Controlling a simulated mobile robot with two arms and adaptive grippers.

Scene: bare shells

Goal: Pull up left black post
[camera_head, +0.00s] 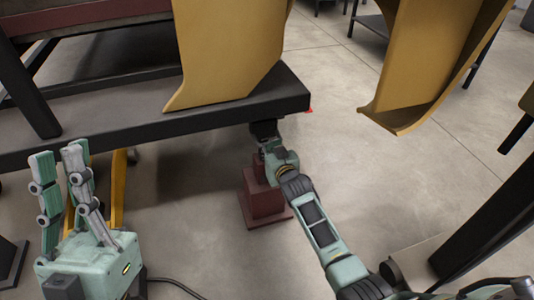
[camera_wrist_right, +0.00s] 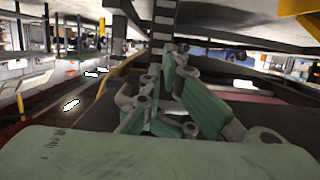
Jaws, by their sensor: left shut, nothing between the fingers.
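A short black post (camera_head: 264,129) shows under the near right corner of the dark table frame, above a red-brown stepped base (camera_head: 264,203). My right gripper (camera_head: 271,148) is at this post, just below the frame; its fingers are mostly hidden in the head view. In the right wrist view, the fingers (camera_wrist_right: 162,75) come close together in front of a dark upright (camera_wrist_right: 162,18); whether they grip it is unclear. My left gripper (camera_head: 58,165) is shut and empty at the lower left, fingers pointing up, apart from the post.
The dark table frame (camera_head: 150,118) spans the upper left and carries a curved yellow shell (camera_head: 225,50). Another yellow shell (camera_head: 420,65) hangs at the upper right. A yellow leg (camera_head: 119,188) stands behind my left gripper. Concrete floor (camera_head: 340,150) is open in the middle.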

